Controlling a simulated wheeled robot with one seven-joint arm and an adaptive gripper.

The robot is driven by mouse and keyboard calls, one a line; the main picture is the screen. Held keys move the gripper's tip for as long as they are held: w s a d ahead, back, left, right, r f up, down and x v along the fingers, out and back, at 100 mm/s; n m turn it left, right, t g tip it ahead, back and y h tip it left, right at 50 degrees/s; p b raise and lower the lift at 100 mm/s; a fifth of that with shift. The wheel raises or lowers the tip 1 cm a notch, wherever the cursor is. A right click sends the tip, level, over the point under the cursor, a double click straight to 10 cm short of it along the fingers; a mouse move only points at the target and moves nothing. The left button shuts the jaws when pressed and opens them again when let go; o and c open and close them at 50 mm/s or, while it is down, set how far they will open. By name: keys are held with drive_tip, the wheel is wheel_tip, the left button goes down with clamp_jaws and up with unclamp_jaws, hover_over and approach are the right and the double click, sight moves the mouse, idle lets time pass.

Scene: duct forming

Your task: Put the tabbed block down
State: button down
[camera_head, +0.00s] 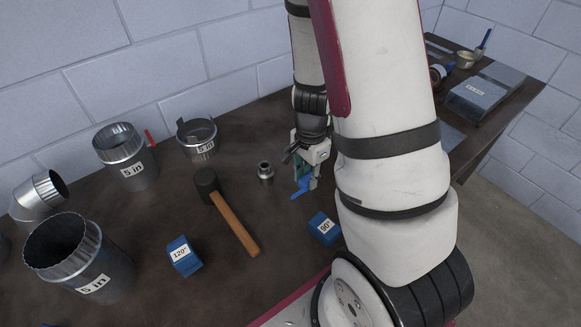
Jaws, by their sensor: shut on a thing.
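My gripper (306,180) is low over the dark workbench, pointing down, just right of the middle of the view. It is shut on a small blue piece (299,191), which I take to be the tabbed block. Only a blue edge shows beside the fingers; the rest is hidden. I cannot tell whether it touches the bench. A blue block labelled 90° (323,229) sits on the bench nearer to me, apart from the gripper. Another blue block labelled 120° (183,256) sits farther left.
A mallet (234,220) and a small metal fitting (265,172) lie left of the gripper. Several metal duct pieces, including a 5 in one (128,158), stand at left. A side bench (513,75) holds tools at right. Bare bench (275,228) shows between mallet and 90° block.

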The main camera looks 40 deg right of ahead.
sight(308, 178)
wheel_tip(308, 178, down, 4)
drive_tip(key=shift+r+b, duration=0.1)
drive_tip(key=shift+b, duration=0.95)
drive_tip(key=w+d, duration=0.2)
drive_tip(key=w, duration=0.2)
drive_tip(key=w+d+f, duration=0.1)
drive_tip(key=w+d, duration=0.1)
drive_tip(key=w, duration=0.3)
drive_tip(key=w+d+p, duration=0.1)
drive_tip(key=w+d, duration=0.1)
drive_tip(key=w, duration=0.3)
drive_tip(key=shift+d+f, duration=0.3)
drive_tip(key=shift+d, duration=0.1)
drive_tip(key=shift+w+f+p, duration=0.1)
drive_tip(key=shift+f+p, duration=0.45)
drive_tip(key=shift+f, duration=1.2)
drive_tip(key=c, duration=1.3)
unclamp_jaws()
drive_tip(key=shift+f, duration=0.15)
drive_tip(key=shift+c, duration=0.2)
